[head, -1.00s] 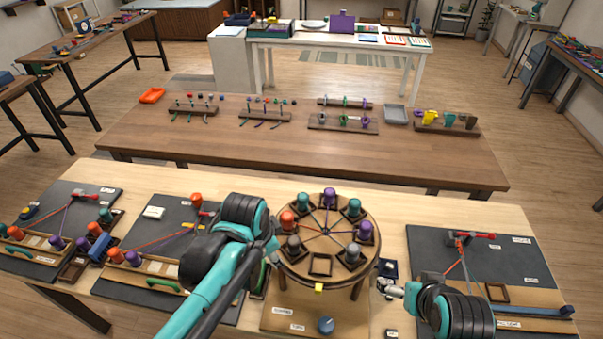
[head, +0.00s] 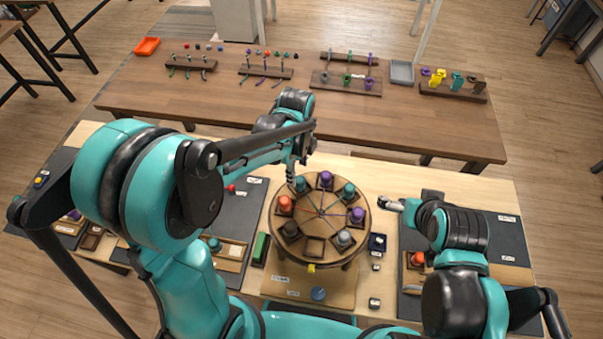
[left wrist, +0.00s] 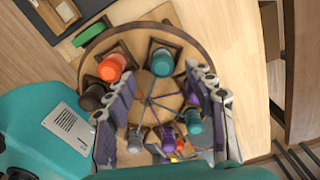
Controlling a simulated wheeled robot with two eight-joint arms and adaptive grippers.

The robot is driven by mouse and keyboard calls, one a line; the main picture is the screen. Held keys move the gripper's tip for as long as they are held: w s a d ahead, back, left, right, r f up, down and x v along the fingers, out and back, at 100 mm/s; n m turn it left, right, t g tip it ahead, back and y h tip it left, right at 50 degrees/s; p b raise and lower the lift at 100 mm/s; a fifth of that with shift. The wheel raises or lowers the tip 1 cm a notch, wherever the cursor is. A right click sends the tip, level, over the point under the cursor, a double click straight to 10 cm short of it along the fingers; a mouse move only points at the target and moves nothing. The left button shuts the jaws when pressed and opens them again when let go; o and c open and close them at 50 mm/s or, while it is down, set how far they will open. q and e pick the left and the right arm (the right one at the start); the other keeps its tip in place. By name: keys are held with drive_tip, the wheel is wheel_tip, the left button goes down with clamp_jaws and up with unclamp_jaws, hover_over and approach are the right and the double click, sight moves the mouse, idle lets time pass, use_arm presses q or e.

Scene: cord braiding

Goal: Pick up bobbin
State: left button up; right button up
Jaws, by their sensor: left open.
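A round wooden braiding stand (head: 318,211) carries several bobbins in square holders around its rim, with cords meeting at its centre. An orange bobbin (head: 285,203) sits at its left, beside a teal bobbin (head: 302,185). Purple, teal, grey and dark bobbins fill other holders; the front holder (head: 315,247) is empty. My left gripper (head: 291,172) is at the stand's far-left edge. In the left wrist view it (left wrist: 160,100) is open and empty above the stand, with the orange bobbin (left wrist: 112,67) and teal bobbin (left wrist: 161,62) beyond its fingers. My right gripper (head: 390,204) is right of the stand.
Dark work mats with boards flank the stand; my arms partly cover them. A brown table (head: 220,105) with racks stands behind.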

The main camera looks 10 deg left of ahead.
sight(299, 179)
use_arm(q)
drive_tip(key=f, duration=0.3)
drive_tip(key=f+b, duration=0.1)
drive_tip(key=f, duration=0.2)
drive_tip(key=shift+w+d, duration=0.15)
drive_tip(key=shift+d, duration=0.05)
drive_tip(key=shift+f, duration=0.25)
clamp_jaws()
